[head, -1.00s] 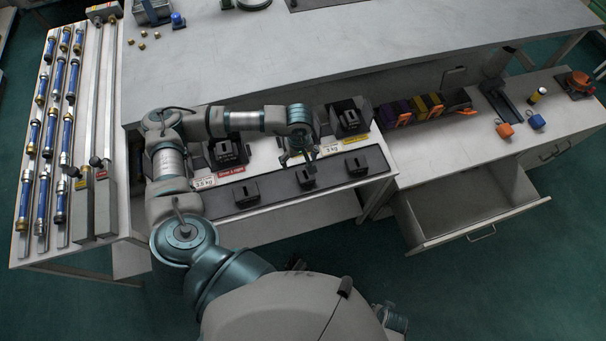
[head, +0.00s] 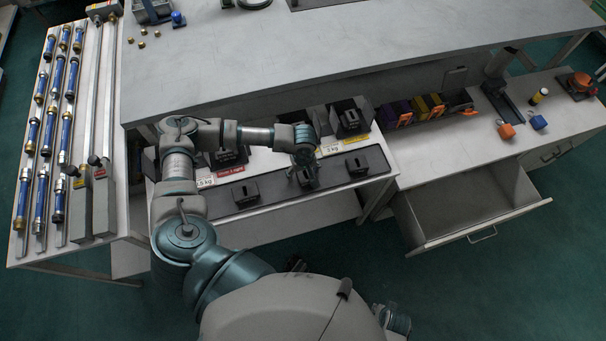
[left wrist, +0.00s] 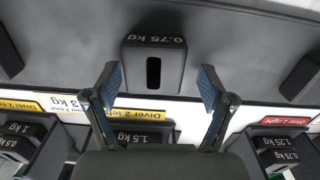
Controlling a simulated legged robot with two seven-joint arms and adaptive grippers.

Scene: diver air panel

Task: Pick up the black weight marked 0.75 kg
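The black weight marked 0.75 kg (left wrist: 153,72) is upright on a dark grey strip (left wrist: 240,35), with a dark slot in its face. In the left wrist view it lies just ahead of and between the fingertips of my left gripper (left wrist: 158,82), which is open and empty. No contact is visible. In the head view my left gripper (head: 304,176) hangs over the middle of the strip's row of weights and mostly hides the one beneath it.
Other black weights stand on the strip to the left (head: 245,191) and right (head: 357,166). Labelled holders with weights, such as the right holder (head: 348,118), stand behind. An open empty drawer (head: 470,200) juts out at the right.

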